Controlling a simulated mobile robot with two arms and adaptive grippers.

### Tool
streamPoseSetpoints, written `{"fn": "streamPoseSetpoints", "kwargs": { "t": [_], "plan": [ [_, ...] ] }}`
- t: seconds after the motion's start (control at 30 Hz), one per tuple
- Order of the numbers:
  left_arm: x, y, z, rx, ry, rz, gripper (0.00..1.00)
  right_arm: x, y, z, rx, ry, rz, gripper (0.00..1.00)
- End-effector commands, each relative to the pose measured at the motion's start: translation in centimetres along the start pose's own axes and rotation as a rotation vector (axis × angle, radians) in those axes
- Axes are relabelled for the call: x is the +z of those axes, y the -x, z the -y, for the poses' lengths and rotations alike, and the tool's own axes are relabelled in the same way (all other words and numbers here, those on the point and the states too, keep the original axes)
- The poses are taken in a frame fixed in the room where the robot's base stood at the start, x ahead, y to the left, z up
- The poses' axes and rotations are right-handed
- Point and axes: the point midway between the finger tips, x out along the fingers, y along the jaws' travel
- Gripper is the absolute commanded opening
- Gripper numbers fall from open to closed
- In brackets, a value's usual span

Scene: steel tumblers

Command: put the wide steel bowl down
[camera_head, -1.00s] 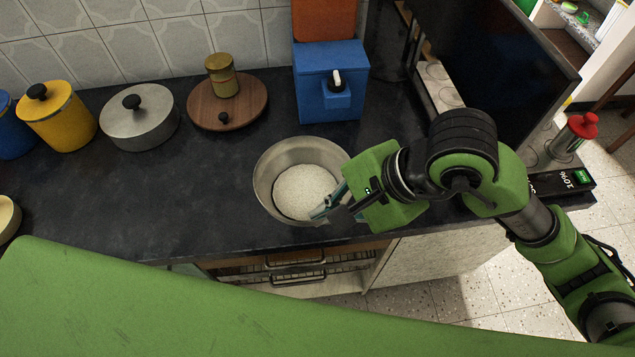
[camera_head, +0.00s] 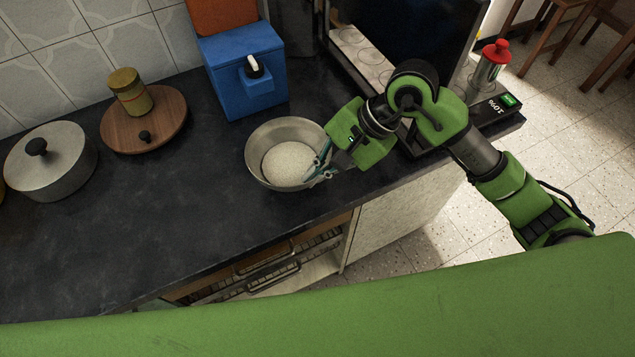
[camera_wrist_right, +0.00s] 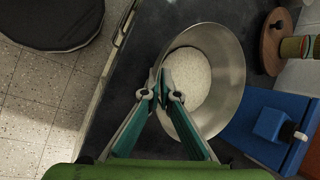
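The wide steel bowl (camera_head: 257,152) is upright at the counter's front, below and right of the blue box, with white grainy contents (camera_head: 288,163) inside. In the right wrist view, the bowl (camera_wrist_right: 229,68) fills the upper middle. My right gripper (camera_head: 322,172) reaches in from the right at the bowl's near right rim. Its teal fingers (camera_wrist_right: 161,92) close together on the rim in the wrist view. Whether the bowl's base touches the counter or hangs slightly above it, I cannot tell. My left gripper is not in view.
On the dark counter (camera_head: 190,220) stand a blue box (camera_head: 240,85), a wooden board (camera_head: 170,128) with a small canister (camera_head: 128,92), and a lidded steel pot (camera_head: 60,165). A red-topped jar (camera_head: 489,65) and a scale (camera_head: 492,110) are at right. Counter left of the bowl is clear.

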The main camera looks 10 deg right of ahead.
Motion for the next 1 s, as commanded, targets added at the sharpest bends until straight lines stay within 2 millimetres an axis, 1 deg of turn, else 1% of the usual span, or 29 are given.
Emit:
{"fn": "streamPoseSetpoints", "kwargs": {
  "t": [0.13, 0.2, 0.3, 0.6, 0.73, 0.77, 0.8, 0.83, 1.0],
  "plan": [
    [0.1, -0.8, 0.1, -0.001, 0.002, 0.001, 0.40, -1.5, -0.9, -0.6, -0.001, -0.003, 0.001, 0.00],
    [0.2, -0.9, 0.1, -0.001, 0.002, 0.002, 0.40, -1.6, -1.9, -1.0, -0.001, -0.002, 0.005, 0.00],
    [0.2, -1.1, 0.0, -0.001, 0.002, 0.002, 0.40, -2.0, -2.8, -1.4, -0.003, -0.001, 0.003, 0.00],
    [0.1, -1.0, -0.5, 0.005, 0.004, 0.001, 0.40, -2.2, -3.0, -1.5, -0.003, 0.002, 0.001, 0.00],
    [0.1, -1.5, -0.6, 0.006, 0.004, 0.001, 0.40, -2.4, -3.3, -1.7, -0.003, 0.002, 0.000, 0.00],
    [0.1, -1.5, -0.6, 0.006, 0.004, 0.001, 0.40, -2.4, -3.4, -1.7, 0.000, 0.000, 0.000, 0.04],
    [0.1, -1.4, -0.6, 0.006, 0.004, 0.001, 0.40, -2.3, -3.3, -1.7, 0.000, 0.000, 0.000, 0.14],
    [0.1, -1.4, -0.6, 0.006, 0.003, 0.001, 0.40, -2.3, -3.3, -1.7, 0.000, 0.000, 0.000, 0.21],
    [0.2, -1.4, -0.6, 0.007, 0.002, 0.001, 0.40, -2.3, -3.3, -1.7, 0.000, 0.000, 0.000, 0.21]
  ]
}}
